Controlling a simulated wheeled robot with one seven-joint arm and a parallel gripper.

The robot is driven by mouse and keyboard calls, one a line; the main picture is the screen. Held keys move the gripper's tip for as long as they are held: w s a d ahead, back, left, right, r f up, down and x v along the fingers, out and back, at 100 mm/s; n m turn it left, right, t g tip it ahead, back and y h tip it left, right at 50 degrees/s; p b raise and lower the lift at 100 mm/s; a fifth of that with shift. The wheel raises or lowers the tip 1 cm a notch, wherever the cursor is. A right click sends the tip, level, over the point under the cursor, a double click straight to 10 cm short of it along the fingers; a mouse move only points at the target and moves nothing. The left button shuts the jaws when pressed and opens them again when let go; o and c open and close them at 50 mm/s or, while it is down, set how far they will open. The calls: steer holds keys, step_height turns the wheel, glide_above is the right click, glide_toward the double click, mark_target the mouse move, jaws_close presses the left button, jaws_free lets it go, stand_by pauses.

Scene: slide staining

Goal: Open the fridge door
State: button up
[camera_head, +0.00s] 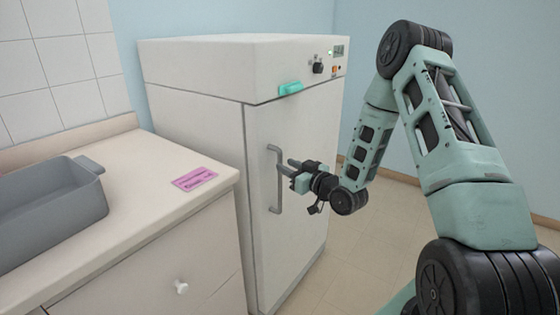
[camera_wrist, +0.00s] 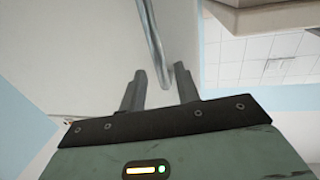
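The fridge is a white cabinet (camera_head: 190,120) with a control panel on top, and its front door (camera_head: 308,140) looks shut. A grey vertical bar handle (camera_head: 277,200) sits near the door's left edge. My gripper (camera_head: 284,166) is at the handle's upper half, reaching in from the right. In the wrist view my gripper's two fingers (camera_wrist: 158,88) are apart, and the handle (camera_wrist: 154,40) runs between them, nearer the right finger. I see no firm grip on it. Whether a finger touches the bar I cannot tell.
A counter (camera_head: 130,165) with a grey tray (camera_head: 60,215) and a pink card (camera_head: 195,179) stands left of the fridge, close to its front. A teal piece (camera_head: 290,89) is on the fridge's upper front. The floor (camera_head: 365,240) right of the fridge is clear.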

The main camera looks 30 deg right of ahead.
steer(key=shift+w+a, duration=0.2)
steer(key=shift+w, duration=0.85)
steer(key=shift+w+a, duration=0.15)
steer(key=shift+w, duration=0.85)
steer(key=shift+c, duration=0.3)
jaws_close()
steer(key=shift+s, duration=0.1)
